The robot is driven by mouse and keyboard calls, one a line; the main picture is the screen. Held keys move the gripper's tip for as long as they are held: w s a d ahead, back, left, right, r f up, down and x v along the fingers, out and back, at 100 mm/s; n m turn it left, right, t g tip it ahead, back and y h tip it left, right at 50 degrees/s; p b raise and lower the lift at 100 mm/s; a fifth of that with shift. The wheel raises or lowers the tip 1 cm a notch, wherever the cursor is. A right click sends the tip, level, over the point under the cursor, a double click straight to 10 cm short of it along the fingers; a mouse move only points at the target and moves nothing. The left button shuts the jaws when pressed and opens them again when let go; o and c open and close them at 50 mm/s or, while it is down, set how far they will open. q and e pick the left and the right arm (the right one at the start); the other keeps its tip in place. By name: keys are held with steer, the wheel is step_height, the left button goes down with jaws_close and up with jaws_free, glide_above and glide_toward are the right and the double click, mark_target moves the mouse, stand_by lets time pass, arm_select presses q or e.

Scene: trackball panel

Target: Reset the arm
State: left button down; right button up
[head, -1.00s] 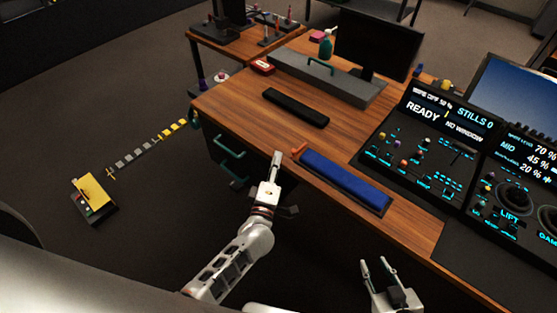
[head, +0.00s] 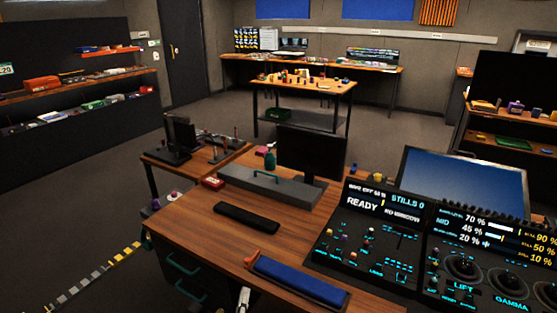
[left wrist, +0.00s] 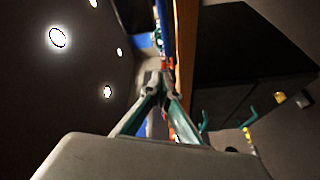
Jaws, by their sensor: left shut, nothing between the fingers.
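My left gripper (head: 243,297) shows only as a small tip at the bottom edge of the head view, in front of the desk's near edge. In the left wrist view its fingers (left wrist: 161,82) meet at the tips, shut and empty. The desk edge (left wrist: 186,50) runs just beyond them in that view. The rest of my left arm is out of the head view. My right gripper is not in view. The trackball panel (head: 345,238), with lit screens and controls, stands on the right of the desk.
The wooden desk (head: 200,232) holds a blue padded bar (head: 300,278), a black bar (head: 247,217) and a monitor (head: 310,152). Green handles (head: 183,265) stick out from its front. Shelves, further tables and a door stand behind. Open floor lies to the left.

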arm_select(q)
steer(key=s+a+f+m+g, duration=0.2)
steer(key=s+m, duration=0.4)
steer(key=s, duration=0.1)
steer(key=s+a+f+m+g+h, duration=0.1)
steer(key=s+a+f+m+g, duration=0.2)
steer(key=s+m, duration=0.2)
steer(key=s+a+f+m+g, duration=0.2)
steer(key=s+m, duration=0.4)
steer(key=s, duration=0.4)
steer(key=shift+s+a+f+m+g+h, duration=0.3)
steer(key=shift+s+a+g+h, duration=0.1)
steer(key=shift+a, duration=0.35)
steer(key=shift+w, duration=0.1)
